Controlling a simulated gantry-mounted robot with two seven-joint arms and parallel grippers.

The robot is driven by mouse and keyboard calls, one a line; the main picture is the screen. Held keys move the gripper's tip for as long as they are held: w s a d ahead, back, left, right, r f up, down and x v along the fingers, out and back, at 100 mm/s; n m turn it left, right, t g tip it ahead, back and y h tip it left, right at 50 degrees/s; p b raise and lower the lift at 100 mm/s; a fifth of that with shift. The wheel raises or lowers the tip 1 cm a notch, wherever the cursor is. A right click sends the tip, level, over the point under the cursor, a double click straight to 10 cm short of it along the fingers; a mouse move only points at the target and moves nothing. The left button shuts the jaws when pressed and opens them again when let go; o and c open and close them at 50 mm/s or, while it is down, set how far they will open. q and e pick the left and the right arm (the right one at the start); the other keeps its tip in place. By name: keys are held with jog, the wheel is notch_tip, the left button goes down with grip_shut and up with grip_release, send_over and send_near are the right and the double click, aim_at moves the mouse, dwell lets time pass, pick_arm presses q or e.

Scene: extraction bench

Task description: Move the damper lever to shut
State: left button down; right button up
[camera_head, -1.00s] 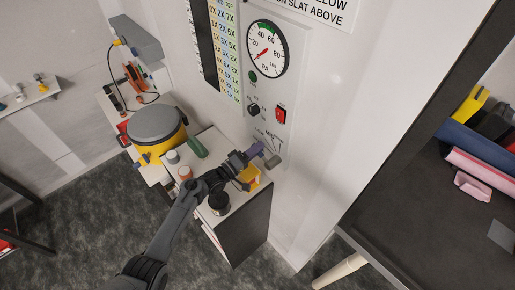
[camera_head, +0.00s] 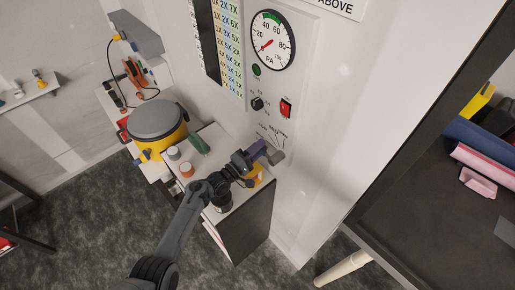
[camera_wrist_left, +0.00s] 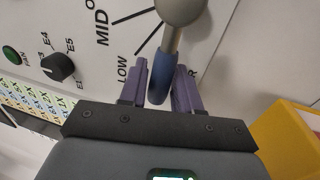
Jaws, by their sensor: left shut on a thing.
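The damper lever (camera_wrist_left: 172,45) has a rounded grey end at the top of the left wrist view and a blue grip lower down. In the head view its grey end (camera_head: 277,157) shows low on the white panel. My left gripper (camera_head: 259,151) reaches it from the left. In the left wrist view the purple fingers (camera_wrist_left: 160,88) are shut on the blue grip, one on each side. The lever lies between the LOW mark and a label of which only an R shows; the gripper hides the rest. My right gripper is not in view.
A pressure gauge (camera_head: 272,40), a black knob (camera_head: 257,103) and a red switch (camera_head: 286,107) sit above the lever. A small bench (camera_head: 213,165) with jars and a yellow object stands below. A dark table (camera_head: 440,215) is at the right.

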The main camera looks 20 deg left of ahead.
pick_arm(q)
jog(key=shift+f, duration=0.1)
jog(key=c, duration=0.9)
grip_release()
jog(key=shift+c, duration=0.2)
jog(key=shift+s, duration=0.1)
jog(key=v, duration=1)
jog(key=shift+s+a, duration=0.2)
jog(key=shift+s, duration=0.05)
jog(key=shift+f, duration=0.15)
